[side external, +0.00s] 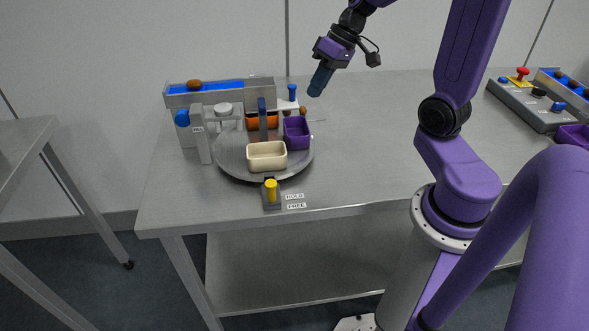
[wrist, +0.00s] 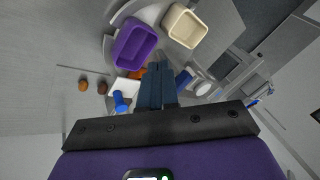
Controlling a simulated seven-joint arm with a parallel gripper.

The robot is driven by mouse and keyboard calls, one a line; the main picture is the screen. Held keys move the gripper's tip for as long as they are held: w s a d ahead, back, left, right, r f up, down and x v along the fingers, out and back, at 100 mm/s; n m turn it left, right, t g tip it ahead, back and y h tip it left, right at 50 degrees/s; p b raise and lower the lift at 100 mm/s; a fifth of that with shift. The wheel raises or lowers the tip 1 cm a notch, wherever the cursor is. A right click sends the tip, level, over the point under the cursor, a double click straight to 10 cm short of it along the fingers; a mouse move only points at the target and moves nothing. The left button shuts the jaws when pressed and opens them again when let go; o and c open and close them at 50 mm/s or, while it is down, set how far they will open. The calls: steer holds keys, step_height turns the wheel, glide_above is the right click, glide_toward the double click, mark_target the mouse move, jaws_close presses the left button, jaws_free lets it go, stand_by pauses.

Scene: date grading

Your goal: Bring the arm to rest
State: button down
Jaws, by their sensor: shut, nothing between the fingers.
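My gripper (side external: 318,88) is in the air above the steel table (side external: 400,140), to the upper right of the turntable. Its dark blue fingers (wrist: 157,88) are side by side and shut, with nothing between them. The round grey turntable (side external: 232,163) carries a cream bin (side external: 266,157), a purple bin (side external: 297,133) and an orange bin (side external: 262,119). In the wrist view the purple bin (wrist: 135,45) and the cream bin (wrist: 184,26) show beyond the fingertips; the orange bin is mostly hidden behind the fingers.
A grey feeder with a blue channel (side external: 222,87) stands behind the turntable, a brown date (side external: 194,85) on it. A yellow lever (side external: 270,189) sits at the front by HOLD and FREE labels. Two dates (wrist: 92,86) lie near a blue knob (wrist: 120,101). A control box (side external: 530,103) stands far right.

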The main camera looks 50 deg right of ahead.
steer(key=s+a+f+n+g+h, duration=0.1)
steer(key=s+a+n+h, duration=0.1)
steer(key=s+a+n, duration=0.4)
steer(key=s+a+f+n+g+h, duration=0.1)
steer(key=s+a+n, duration=0.5)
steer(key=s, duration=0.8)
steer(key=shift+s+a+g+h, duration=0.2)
steer(key=shift+a+g+h, duration=0.2)
steer(key=shift+g+h, duration=0.1)
